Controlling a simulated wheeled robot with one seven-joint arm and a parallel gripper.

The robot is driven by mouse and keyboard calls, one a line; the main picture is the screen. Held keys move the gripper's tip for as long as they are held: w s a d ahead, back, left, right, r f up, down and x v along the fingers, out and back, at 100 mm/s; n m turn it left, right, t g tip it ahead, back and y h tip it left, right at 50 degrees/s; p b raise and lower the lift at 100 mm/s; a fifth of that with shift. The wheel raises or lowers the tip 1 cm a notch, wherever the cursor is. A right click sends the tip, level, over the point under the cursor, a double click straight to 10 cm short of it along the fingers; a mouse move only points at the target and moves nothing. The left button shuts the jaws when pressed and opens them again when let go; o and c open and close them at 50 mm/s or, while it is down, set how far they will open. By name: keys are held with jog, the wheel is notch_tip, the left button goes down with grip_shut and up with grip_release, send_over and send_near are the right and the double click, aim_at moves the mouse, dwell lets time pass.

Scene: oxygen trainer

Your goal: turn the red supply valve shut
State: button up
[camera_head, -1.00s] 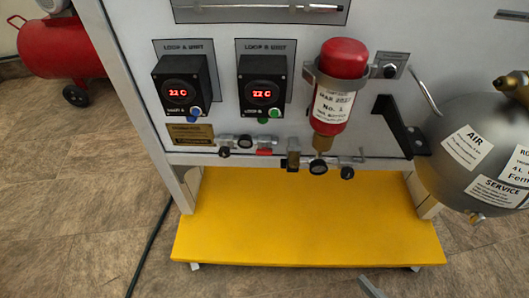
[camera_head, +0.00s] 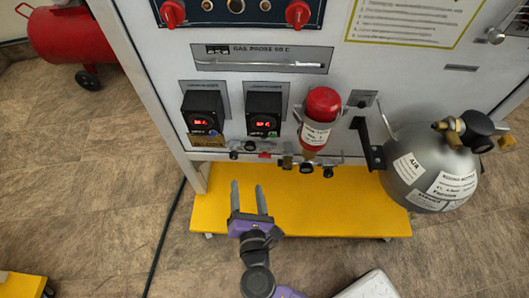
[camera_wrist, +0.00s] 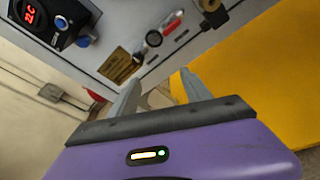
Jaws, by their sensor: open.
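Which part is the supply valve is not labelled legibly. A small red valve handle (camera_head: 265,155) sits on the pipe fittings along the panel's lower edge, below the right digital unit; it also shows in the wrist view (camera_wrist: 173,23). Two red knobs, a left one (camera_head: 172,13) and a right one (camera_head: 297,13), are at the panel's top. My gripper (camera_head: 248,194) is open and empty, over the yellow platform, below and apart from the red handle. In the wrist view the fingers (camera_wrist: 160,84) point toward the panel's lower edge, with nothing between them.
A red-topped bottle (camera_head: 319,117) is clamped on the panel, right of the digital units (camera_head: 264,115). A grey air tank (camera_head: 425,160) stands at the right. The yellow platform (camera_head: 340,205) juts out below the panel. A cable (camera_head: 165,235) crosses the floor at left.

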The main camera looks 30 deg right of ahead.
aim_at(265, 157)
jog(key=w+d+n+h, duration=0.1)
jog(key=d, duration=0.1)
jog(key=w+d+r+n+h+b, duration=0.1)
jog(key=w+d, duration=0.1)
jog(key=d, duration=0.1)
jog(key=w+d+r+n+h+b, duration=0.1)
jog(key=w+d, duration=0.1)
jog(key=d, duration=0.1)
jog(key=shift+r+n+t+h, duration=0.15)
jog(key=shift+n+t+h, duration=0.15)
jog(key=shift+n+h, duration=0.1)
grip_shut()
